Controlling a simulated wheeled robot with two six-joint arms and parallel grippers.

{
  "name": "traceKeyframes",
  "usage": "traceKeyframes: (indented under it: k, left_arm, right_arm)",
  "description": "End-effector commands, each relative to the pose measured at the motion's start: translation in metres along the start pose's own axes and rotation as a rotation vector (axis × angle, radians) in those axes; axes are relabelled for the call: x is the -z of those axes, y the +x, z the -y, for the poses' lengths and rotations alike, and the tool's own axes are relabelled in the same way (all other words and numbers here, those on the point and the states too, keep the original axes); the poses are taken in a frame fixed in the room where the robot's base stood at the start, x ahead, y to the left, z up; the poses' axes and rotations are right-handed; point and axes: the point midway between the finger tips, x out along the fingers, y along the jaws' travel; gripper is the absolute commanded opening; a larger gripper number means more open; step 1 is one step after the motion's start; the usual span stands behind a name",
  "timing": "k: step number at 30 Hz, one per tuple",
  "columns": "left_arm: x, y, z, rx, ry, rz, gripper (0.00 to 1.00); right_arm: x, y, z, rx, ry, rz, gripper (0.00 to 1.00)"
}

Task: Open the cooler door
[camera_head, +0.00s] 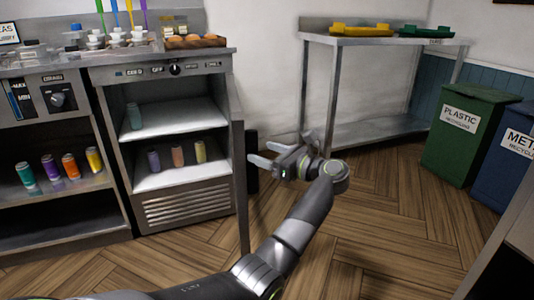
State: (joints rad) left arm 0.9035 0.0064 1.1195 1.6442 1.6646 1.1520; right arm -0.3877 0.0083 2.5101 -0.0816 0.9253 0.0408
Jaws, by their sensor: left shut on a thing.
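The cooler (187,211) stands at the left with its inside showing, several cans on its two shelves. Its door (240,185) is swung out at the right side and seen nearly edge-on. A dark upright part (252,163), apparently the door's handle, is on the door's outer side. My left gripper (264,154) is at this part, to the right of the door, its fingers pointing left and shut on it. The exact contact is hard to see. My right gripper is out of view.
A steel table (388,41) with yellow and green trays stands at the back. A green plastic bin (462,150) and a blue metal bin (505,165) are at the right. A shelf unit with cans (60,190) is left of the cooler. Wooden floor (390,225) lies clear in the middle.

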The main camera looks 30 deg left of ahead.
Motion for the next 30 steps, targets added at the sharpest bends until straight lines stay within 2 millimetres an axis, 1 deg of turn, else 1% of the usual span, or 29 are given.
traceKeyframes:
  k: [1, 5, 8, 9, 11, 14, 18, 24, 27, 30]
  left_arm:
    - [-0.008, 0.004, 0.004, 0.015, -0.003, 0.016, 0.48]
    - [-0.008, 0.003, 0.004, 0.015, -0.003, 0.016, 0.47]
    - [-0.008, -0.004, 0.004, 0.015, -0.003, 0.016, 0.42]
    - [-0.008, -0.009, 0.004, 0.016, -0.002, 0.014, 0.36]
    - [-0.009, -0.018, 0.004, 0.016, -0.002, 0.014, 0.36]
    - [-0.008, -0.041, 0.003, 0.015, -0.003, 0.011, 0.36]
    - [-0.006, -0.077, 0.002, 0.013, -0.001, 0.007, 0.36]
    - [-0.004, -0.126, 0.001, 0.008, -0.002, 0.005, 0.36]
    - [-0.004, -0.146, 0.0, 0.006, -0.001, 0.005, 0.36]
    - [-0.003, -0.161, 0.0, 0.003, -0.001, 0.004, 0.36]
  right_arm:
    - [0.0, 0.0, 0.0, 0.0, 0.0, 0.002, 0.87]
    - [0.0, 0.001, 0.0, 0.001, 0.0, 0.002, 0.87]
    - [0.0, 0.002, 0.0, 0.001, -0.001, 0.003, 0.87]
    - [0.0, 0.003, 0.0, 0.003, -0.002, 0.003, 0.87]
    - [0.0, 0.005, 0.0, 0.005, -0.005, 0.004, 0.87]
    - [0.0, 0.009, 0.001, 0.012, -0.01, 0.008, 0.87]
    - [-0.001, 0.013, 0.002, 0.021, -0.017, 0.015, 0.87]
    - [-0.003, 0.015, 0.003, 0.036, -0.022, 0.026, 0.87]
    - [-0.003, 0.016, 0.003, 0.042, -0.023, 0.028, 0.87]
    - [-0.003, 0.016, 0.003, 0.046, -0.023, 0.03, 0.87]
